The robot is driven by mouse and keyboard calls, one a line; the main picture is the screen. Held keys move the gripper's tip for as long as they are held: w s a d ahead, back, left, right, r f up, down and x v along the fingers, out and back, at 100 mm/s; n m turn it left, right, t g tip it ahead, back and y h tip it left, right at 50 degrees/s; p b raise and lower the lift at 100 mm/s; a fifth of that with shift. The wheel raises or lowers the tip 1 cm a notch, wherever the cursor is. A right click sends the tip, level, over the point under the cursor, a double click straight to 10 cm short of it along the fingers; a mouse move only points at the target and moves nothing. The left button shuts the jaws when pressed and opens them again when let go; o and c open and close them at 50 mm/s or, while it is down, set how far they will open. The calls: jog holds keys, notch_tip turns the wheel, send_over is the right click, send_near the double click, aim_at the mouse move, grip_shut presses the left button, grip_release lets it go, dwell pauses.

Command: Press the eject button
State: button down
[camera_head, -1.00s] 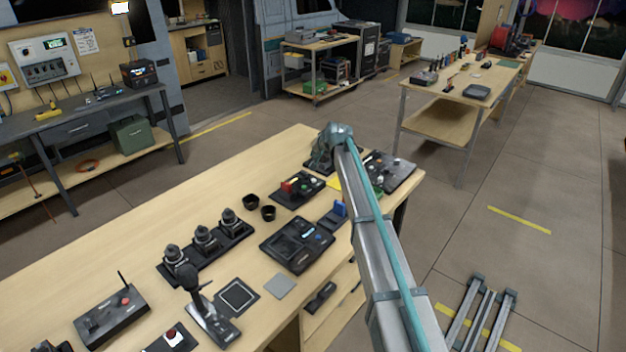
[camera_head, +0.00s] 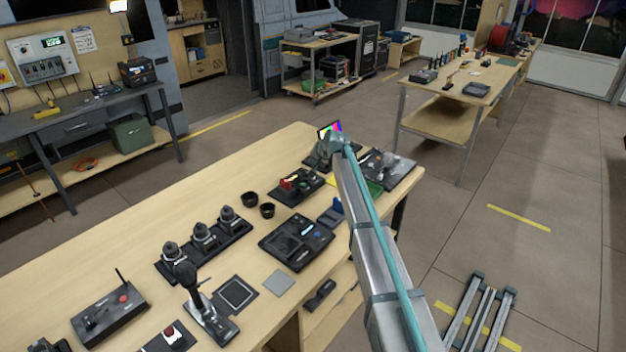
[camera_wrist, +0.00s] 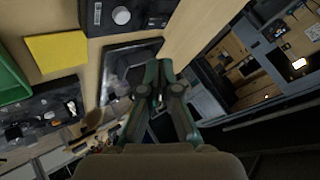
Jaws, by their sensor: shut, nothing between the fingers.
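No button labelled eject can be made out in either view. A black device (camera_head: 297,242) with a dark screen and a small blue button lies on the near wooden bench. A small monitor showing colour bars (camera_head: 329,129) stands at the bench's far end, partly behind my wrist. My gripper (camera_wrist: 157,96) is shut and empty in the wrist view, its fingertips in front of a dark framed panel (camera_wrist: 124,68); contact cannot be told. In the head view my arm reaches over the bench's far right end and mostly hides the gripper.
A black box with a white round knob (camera_wrist: 122,16) and a yellow sheet (camera_wrist: 57,51) lie near the gripper. A panel with levers (camera_head: 389,168) is at the bench's right end. Joysticks (camera_head: 204,238) and two black cups (camera_head: 258,204) stand left of the arm.

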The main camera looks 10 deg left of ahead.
jog(key=shift+f+b, duration=0.85)
jog(key=shift+f, duration=1.5)
jog(key=shift+f, duration=0.1)
jog(key=shift+f+b, duration=0.35)
jog(key=shift+f+b, duration=0.3)
jog(key=shift+f, duration=0.15)
jog(key=shift+r, duration=0.2)
dwell(0.4)
jog(key=shift+r, duration=0.7)
jog(key=shift+r+p, duration=1)
jog(key=shift+r, duration=1.5)
